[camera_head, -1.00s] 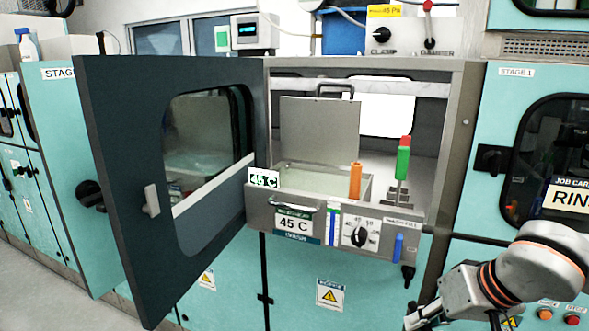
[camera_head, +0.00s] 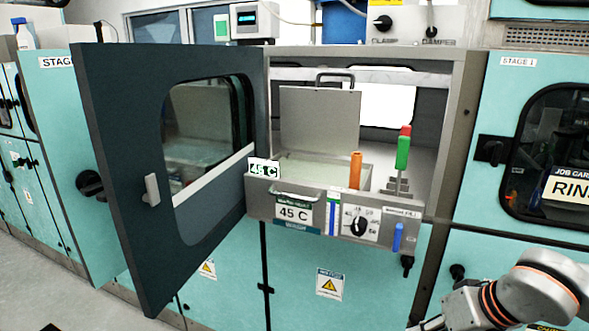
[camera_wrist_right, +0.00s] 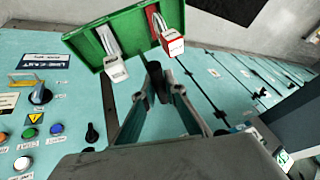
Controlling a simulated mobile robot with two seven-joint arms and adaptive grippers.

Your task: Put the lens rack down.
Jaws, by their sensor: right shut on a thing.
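In the right wrist view, a green rack (camera_wrist_right: 131,36) is at the top, with a white piece and a red-and-white piece on its face. I take it to be the lens rack. My right gripper (camera_wrist_right: 156,80) is shut on its dark grip below the green part and holds it tilted in this view. In the head view only my right arm shows at the lower right; the gripper's tips and the rack are out of frame. My left gripper is not in view.
An open cabinet has a dark door (camera_head: 120,150) swung out left. Inside are a tank with its lid (camera_head: 320,118) raised, an orange handle (camera_head: 355,170) and a green handle with a red top (camera_head: 402,152). A front panel (camera_head: 265,207) runs below. A closed cabinet (camera_head: 480,90) stands right.

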